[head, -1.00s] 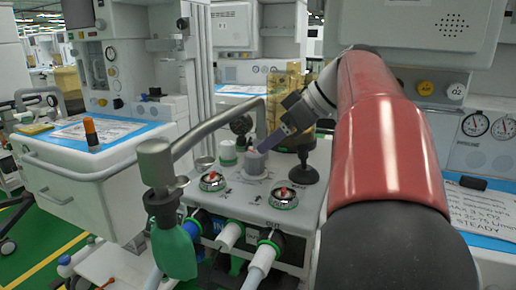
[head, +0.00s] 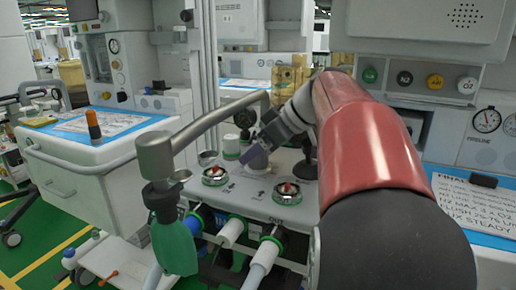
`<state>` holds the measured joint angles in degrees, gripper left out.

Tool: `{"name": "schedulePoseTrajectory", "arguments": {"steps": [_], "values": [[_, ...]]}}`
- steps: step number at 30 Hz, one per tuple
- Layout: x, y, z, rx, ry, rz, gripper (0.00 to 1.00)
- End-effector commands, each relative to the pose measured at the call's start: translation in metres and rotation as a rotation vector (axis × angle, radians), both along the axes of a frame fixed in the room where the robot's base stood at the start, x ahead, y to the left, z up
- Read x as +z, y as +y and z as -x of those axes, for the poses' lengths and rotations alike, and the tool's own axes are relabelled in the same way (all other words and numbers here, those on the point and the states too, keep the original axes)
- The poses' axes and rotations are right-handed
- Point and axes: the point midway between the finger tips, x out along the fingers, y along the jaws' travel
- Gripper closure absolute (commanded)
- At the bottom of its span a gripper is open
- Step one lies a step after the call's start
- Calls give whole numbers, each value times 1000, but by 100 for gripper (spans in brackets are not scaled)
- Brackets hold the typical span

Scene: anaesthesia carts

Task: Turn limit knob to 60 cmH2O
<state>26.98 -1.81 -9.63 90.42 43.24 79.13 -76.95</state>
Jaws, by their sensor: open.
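The limit knob (head: 257,162) appears to be the grey upright knob on the pale absorber panel, between and behind two round dials with red centres. My gripper (head: 252,150) is open, with its purple-grey fingers at the top of this knob, reaching in from the upper right. The fingers overlap the knob's upper part; I cannot tell whether they touch it. The knob's scale and pointer are too small to read and partly hidden by the fingers.
The left dial (head: 215,175) and right dial (head: 286,192) flank the knob in front. A grey pipe (head: 215,118) arches over the left side, with a green bag (head: 174,245) hanging below. Hoses fill the front.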

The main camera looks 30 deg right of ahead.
Motion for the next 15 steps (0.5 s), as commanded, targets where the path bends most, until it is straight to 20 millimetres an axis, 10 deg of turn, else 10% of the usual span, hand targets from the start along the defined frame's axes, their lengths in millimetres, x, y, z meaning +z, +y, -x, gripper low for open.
{"name": "schedulePoseTrajectory", "arguments": {"steps": [15], "values": [[0,0,0,-2,0,-1,82]]}}
